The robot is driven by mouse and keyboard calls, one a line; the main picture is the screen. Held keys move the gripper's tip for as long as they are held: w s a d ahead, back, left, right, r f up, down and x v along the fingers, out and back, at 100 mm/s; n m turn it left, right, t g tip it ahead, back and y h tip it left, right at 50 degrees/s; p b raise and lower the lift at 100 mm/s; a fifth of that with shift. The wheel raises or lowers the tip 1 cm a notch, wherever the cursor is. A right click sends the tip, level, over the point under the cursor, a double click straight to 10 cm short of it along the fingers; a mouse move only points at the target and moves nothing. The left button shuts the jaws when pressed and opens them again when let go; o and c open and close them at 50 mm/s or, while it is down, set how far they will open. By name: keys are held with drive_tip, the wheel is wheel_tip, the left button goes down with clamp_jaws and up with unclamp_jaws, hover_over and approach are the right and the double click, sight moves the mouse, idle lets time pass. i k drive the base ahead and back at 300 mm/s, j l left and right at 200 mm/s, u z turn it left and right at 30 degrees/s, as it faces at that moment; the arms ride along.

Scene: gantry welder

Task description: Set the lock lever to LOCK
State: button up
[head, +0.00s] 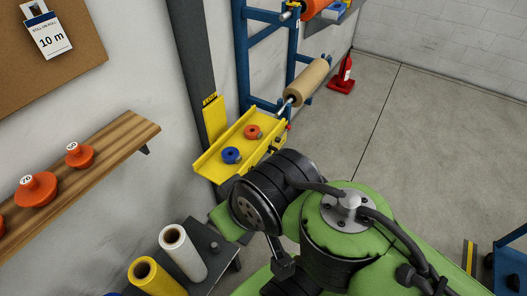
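I cannot make out a lock lever or any LOCK marking in the head view. A yellow tray (217,170) sits low on the wall side, with an orange round piece (253,132) and a blue round piece (231,155) in it. Small dark and red parts (279,140) show at the tray's right end, too small to identify. My green and black arm fills the lower middle and covers what is behind it, just below and right of the tray. My gripper's fingers do not show.
A blue frame (242,60) holds a brown roll (308,80) on a bar. A wooden shelf (110,150) with orange weights is at left. White (183,252) and yellow (156,277) rolls stand below it. The floor at right is mostly clear.

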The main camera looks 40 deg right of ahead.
sight(284, 133)
drive_tip(key=k+z, duration=0.1)
drive_tip(key=z, duration=1.35)
drive_tip(key=i+l+u, duration=0.2)
drive_tip(key=u, duration=0.2)
drive_tip(key=i+l+u, duration=0.6)
drive_tip(key=u, duration=0.15)
drive_tip(key=i+l+u, duration=0.15)
drive_tip(key=l+u, duration=0.25)
drive_tip(key=l, duration=0.15)
drive_tip(key=i+l+u, duration=0.1)
drive_tip(key=l+u, duration=0.3)
